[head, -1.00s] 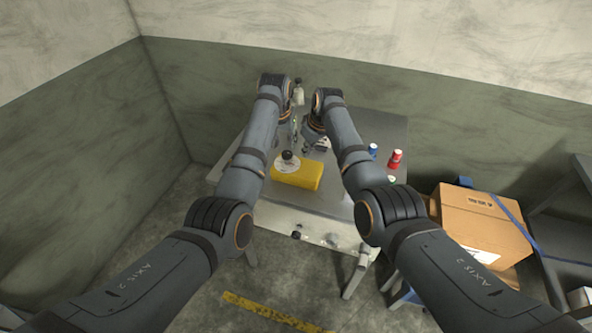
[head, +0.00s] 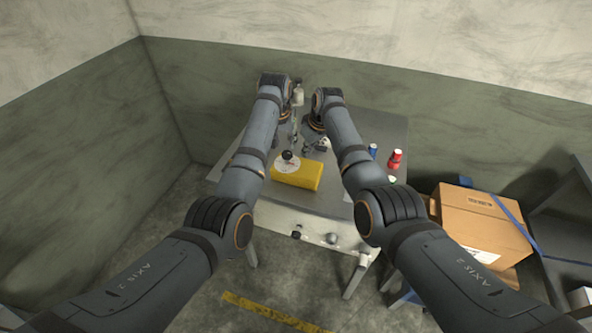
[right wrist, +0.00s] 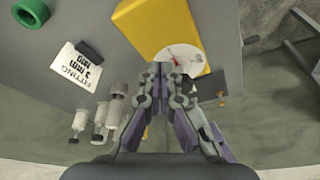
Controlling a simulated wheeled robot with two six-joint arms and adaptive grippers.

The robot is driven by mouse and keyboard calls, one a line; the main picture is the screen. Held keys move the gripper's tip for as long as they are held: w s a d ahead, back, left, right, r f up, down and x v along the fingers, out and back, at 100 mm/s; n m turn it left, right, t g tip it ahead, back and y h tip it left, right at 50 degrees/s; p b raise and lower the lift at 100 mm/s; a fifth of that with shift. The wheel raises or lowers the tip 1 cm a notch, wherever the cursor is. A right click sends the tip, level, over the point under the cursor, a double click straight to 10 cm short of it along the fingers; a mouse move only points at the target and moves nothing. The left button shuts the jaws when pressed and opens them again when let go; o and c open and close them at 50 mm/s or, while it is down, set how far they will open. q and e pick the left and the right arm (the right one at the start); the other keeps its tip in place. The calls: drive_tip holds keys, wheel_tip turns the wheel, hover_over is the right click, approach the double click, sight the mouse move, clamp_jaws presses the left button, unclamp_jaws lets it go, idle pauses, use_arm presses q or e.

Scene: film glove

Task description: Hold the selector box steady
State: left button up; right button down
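The selector box (head: 306,178) is a yellow block on the grey table, with a pale round dial and a black knob (head: 288,155) at its far left end. In the right wrist view the yellow box (right wrist: 150,28) lies at the top, its white dial (right wrist: 190,58) just beyond my fingertips. My right gripper (right wrist: 167,72) has its fingertips close together, with nothing visible between them; they cover part of the dial's edge. In the head view my right gripper (head: 308,149) is beyond and right of the knob. My left gripper (head: 294,140) points down behind the box, too small to read.
A blue can (head: 373,152) and a red can (head: 395,159) stand on the table's right. The right wrist view shows a label card (right wrist: 75,70), a green ring (right wrist: 30,12) and white fittings (right wrist: 105,118). A cardboard box (head: 480,220) stands right of the table.

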sight(305, 167)
drive_tip(key=shift+f, duration=0.4)
drive_tip(key=shift+f, duration=0.5)
drive_tip(key=shift+f, duration=0.35)
drive_tip(key=shift+f, duration=0.75)
drive_tip(key=shift+f, duration=0.15)
drive_tip(key=shift+f, duration=0.75)
